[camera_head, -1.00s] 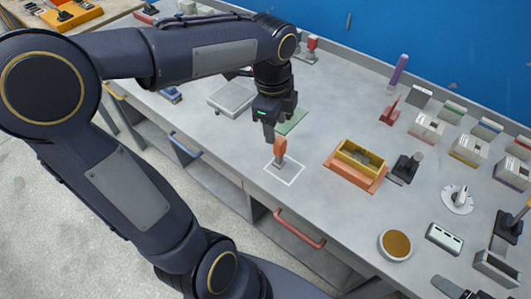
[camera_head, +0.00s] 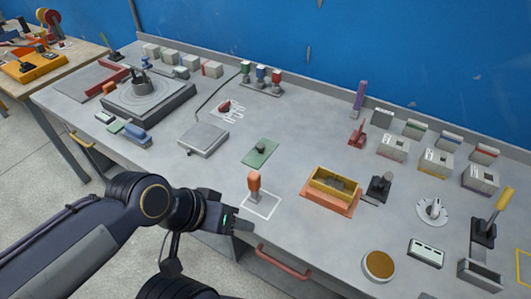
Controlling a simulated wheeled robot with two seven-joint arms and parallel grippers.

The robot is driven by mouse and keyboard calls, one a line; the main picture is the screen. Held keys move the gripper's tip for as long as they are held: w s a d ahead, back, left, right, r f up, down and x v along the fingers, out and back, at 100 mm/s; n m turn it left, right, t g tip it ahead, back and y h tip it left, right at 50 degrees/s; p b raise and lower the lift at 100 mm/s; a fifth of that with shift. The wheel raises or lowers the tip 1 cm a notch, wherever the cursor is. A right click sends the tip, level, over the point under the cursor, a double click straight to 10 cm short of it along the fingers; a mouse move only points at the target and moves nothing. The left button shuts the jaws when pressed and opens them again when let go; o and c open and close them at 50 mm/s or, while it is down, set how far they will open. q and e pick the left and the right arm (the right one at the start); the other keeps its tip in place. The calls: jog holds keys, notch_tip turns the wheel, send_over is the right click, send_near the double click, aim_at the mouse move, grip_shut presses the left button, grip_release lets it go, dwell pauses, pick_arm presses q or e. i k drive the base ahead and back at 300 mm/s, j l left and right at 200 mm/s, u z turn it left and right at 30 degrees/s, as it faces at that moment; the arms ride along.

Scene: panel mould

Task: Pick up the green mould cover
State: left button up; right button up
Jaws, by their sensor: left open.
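The green mould cover (camera_head: 260,152) is a flat green plate with a dark knob on top. It lies on the grey bench near the middle, fully in sight. My left gripper (camera_head: 243,228) is at the front edge of the bench, below and a little left of the cover in the picture. It is open, apart from the cover, and nothing shows between its fingers. My right gripper is not in view.
A yellow box in an orange tray (camera_head: 333,188) is to the right. A grey flat block (camera_head: 203,140) is left of the cover.

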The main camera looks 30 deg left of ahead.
aim_at(263, 149)
jog(key=j+u, duration=0.25)
jog(key=j, duration=0.2)
jog(key=i+j+u, duration=0.2)
jog(key=j, duration=0.2)
jog(key=j+u, duration=0.25)
jog(key=j, duration=0.2)
jog(key=i+j+u, duration=0.2)
jog(key=i+j, duration=0.05)
jog(key=j, duration=0.1)
